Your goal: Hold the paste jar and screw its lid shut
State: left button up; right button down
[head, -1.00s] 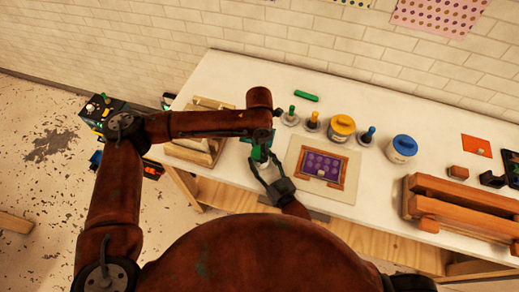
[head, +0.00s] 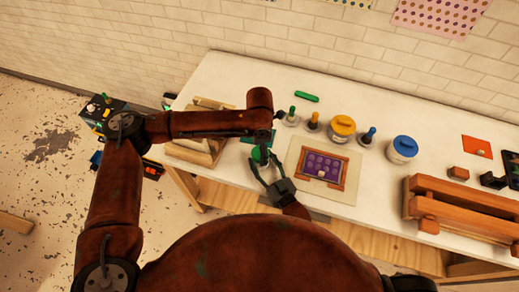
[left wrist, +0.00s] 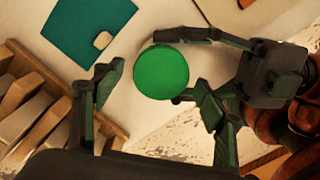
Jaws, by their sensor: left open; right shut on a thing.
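The paste jar shows its round green lid (head: 259,154) at the table's front edge, below the end of my left arm. In the left wrist view the lid (left wrist: 161,71) is seen from above and hides most of the jar body. My right gripper (head: 262,171) comes from below right, and its fingers are shut around the jar. My left gripper (left wrist: 157,88) is open above the lid, with one finger on each side and a clear gap on the left. I cannot tell how far the lid is turned.
A wooden rack (head: 197,147) stands left of the jar, with a teal sheet (left wrist: 92,32) behind. A purple tray (head: 321,167) lies to the right. Jars with yellow (head: 343,125) and blue (head: 405,145) lids and several stamps stand behind.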

pick_arm(q)
jog(key=shift+r, duration=2.25)
jog(key=shift+c, duration=0.3)
